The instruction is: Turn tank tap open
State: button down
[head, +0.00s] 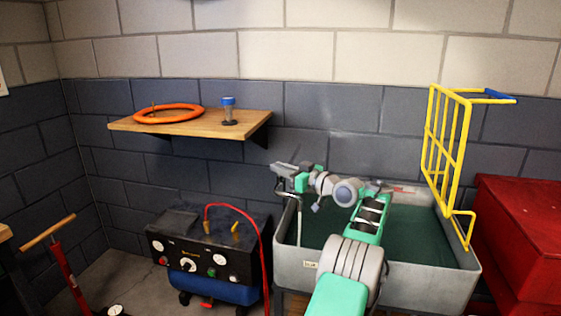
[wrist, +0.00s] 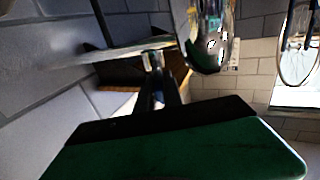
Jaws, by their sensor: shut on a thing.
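The tank (head: 300,265) is a grey tub with dark green inside, low at the right in the head view. The thin grey tank tap (head: 299,222) rises at its left side, with its top close by my gripper. My gripper (head: 284,170) reaches over the tank from the right and is shut on the top of the tap; the handle is mostly hidden by the fingers. In the wrist view my gripper (wrist: 156,82) shows dark fingers beyond its green body. The handle's angle is not clear.
A yellow wire rack (head: 446,150) stands over the tank's right end, beside a red box (head: 520,235). A black and blue compressor (head: 208,255) with a red hose stands left. A wooden shelf (head: 190,126) holds an orange ring (head: 168,113) and a blue-capped jar (head: 229,112).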

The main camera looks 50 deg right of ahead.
jog(key=shift+r+y, duration=0.1)
jog(key=shift+y, duration=0.2)
jog(key=c, duration=1.7)
grip_release()
jog(key=shift+w+n, duration=0.2)
jog(key=shift+n, duration=0.1)
jog(key=shift+o, duration=1.1)
jog(key=shift+s, duration=0.1)
